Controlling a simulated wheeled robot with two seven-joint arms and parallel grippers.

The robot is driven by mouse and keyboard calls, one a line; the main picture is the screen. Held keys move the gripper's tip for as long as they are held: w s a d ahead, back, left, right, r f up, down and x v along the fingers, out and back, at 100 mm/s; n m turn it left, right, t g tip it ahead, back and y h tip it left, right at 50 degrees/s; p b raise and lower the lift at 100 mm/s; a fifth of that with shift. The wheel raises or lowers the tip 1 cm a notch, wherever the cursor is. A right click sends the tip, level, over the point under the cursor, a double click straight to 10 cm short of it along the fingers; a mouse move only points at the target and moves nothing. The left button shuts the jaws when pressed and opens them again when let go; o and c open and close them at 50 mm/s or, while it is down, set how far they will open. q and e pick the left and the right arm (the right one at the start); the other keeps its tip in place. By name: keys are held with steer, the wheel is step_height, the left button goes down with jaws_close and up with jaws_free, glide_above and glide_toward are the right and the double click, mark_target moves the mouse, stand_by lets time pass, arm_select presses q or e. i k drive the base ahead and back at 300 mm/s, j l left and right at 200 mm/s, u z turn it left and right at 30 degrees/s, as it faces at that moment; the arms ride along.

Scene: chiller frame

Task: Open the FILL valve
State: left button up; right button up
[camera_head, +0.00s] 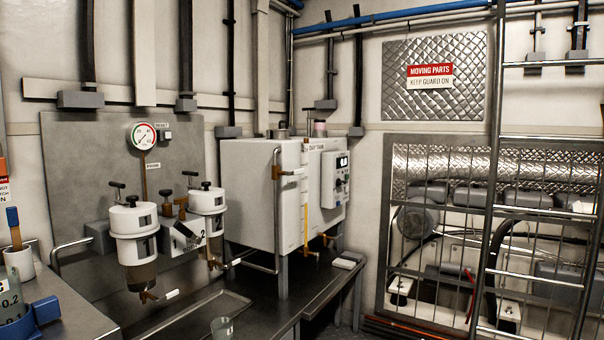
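No label reading FILL is legible, so I cannot tell which valve is the FILL valve. A white box tank (262,205) marked DAY TANK stands on the dark bench in the middle. A small valve with a brownish body (277,172) sits on its left face, at the top of a metal pipe running down. A yellow sight tube (306,228) is on its front corner. Small brass fittings (326,239) show low on its right side. Two white-topped filter bowls (134,222) with black knobs stand left of the tank. Neither of my grippers is in view.
A pressure gauge (143,136) is above the filters on a grey back plate. A metal tray (190,317) and a glass beaker (222,327) are on the bench. A metal ladder (489,170) and a wire guard (440,225) over machinery stand right. Floor is barely visible.

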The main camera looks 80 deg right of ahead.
mark_target(299, 171)
steer(key=k+l+z, duration=0.3)
steer(key=l+z, duration=0.15)
steer(key=l, duration=0.15)
steer(key=k+l+z, duration=0.2)
steer(key=l+z, duration=0.25)
steer(key=l, duration=0.2)
steer(key=z, duration=1.25)
